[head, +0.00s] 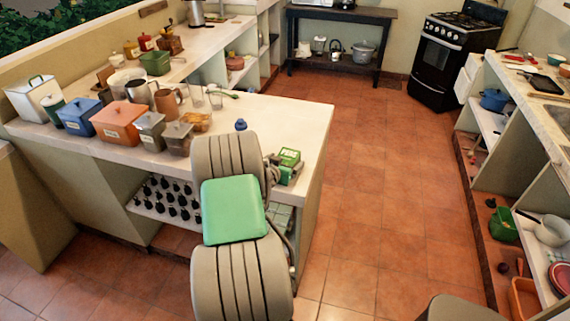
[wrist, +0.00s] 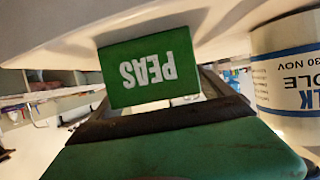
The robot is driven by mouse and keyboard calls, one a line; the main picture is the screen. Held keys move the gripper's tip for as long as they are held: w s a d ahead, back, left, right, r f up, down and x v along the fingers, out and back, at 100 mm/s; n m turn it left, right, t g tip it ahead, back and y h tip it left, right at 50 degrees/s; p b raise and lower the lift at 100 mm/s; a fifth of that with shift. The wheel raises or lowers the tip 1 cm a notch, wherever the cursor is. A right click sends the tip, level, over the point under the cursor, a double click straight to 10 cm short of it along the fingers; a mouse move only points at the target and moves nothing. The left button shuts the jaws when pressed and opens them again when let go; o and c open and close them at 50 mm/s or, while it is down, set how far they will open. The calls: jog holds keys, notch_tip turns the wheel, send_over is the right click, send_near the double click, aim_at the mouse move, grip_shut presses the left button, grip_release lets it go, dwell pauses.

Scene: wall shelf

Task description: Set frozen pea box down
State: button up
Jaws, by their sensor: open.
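The frozen pea box (wrist: 150,66) is green with white "PEAS" lettering, which appears upside down in the wrist view. In the head view the green box (head: 289,158) is at the counter's right part, just beyond my arm. My gripper (head: 273,170) is beside it, partly hidden by my arm. In the wrist view my gripper (wrist: 170,112) is open, with the box directly ahead of its dark fingers. The box looks close to a pale surface, but I cannot tell whether it touches it or the fingers.
A cream container with a blue band (wrist: 290,75) stands close by at the right of the wrist view. The white counter (head: 290,118) carries canisters (head: 118,122), mugs and glasses on its left. Dark bottles (head: 170,197) fill the shelf below. Tiled floor (head: 380,190) is clear at right.

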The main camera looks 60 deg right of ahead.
jog(key=shift+a, duration=0.1)
jog(key=shift+c, duration=0.2)
jog(key=c, duration=1.7)
jog(key=shift+r, duration=0.15)
jog(key=shift+c, duration=1.2)
